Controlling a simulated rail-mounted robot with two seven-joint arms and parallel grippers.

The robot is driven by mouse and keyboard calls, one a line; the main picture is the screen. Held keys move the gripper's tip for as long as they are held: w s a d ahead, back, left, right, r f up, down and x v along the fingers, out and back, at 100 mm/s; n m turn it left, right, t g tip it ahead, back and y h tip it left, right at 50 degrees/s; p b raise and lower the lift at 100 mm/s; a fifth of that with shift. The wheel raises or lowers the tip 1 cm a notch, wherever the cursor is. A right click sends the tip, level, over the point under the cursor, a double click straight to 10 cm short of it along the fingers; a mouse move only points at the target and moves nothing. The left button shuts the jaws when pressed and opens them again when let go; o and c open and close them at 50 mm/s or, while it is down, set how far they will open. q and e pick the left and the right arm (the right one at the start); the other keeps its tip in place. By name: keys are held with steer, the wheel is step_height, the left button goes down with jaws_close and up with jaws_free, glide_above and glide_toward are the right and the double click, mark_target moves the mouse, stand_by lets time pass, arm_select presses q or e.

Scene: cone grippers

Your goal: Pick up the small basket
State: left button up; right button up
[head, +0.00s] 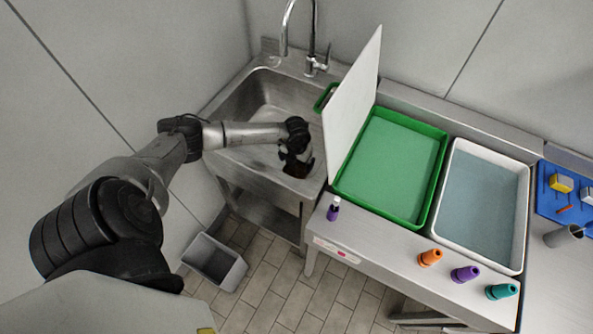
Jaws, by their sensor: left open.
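A small green container (323,99), which looks like the small basket, stands at the back right of the sink. It is mostly hidden behind an upright white panel (352,100), and its contents cannot be made out. My left gripper (297,170) points down over the front right edge of the metal sink, nearer to me than the green container and apart from it. It is open, and its fingers are dark and small in the view. My right gripper is out of view.
Right of the panel are a green tray (436,178) and a white tub (521,205). A small purple bottle (333,211) and orange (430,258), purple (465,274) and teal (501,291) cones stand along the front edge. A grey bin (198,257) is on the floor.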

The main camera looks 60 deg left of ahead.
arm_select(q)
steer(key=shift+f, duration=1)
steer(key=shift+c, duration=0.3)
steer(key=c, duration=0.5)
steer(key=shift+c, duration=0.2)
